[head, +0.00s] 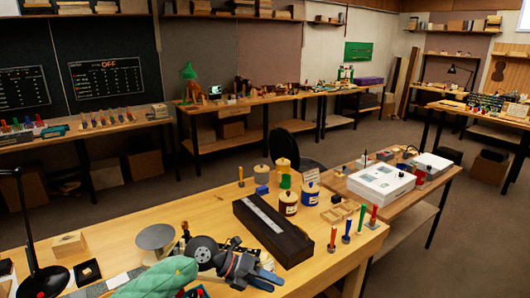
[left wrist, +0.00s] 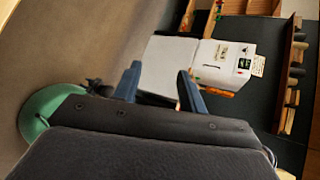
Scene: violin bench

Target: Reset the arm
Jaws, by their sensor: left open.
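My left gripper (head: 262,277) is over the near edge of the wooden bench (head: 120,222) in the head view, at the end of my green-covered arm. In the left wrist view its two blue fingers (left wrist: 157,85) stand apart, with nothing between them. The gripper appears to be above the bench top, but its exact height is hard to tell. My right gripper is not in view.
A long dark case (head: 272,228) lies just beyond the gripper. Lidded jars (head: 288,203), upright coloured handles (head: 347,230) and a round grey disc (head: 155,237) stand around it. A black lamp (head: 38,270) is at the left. White boxes (head: 381,183) sit on the side table.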

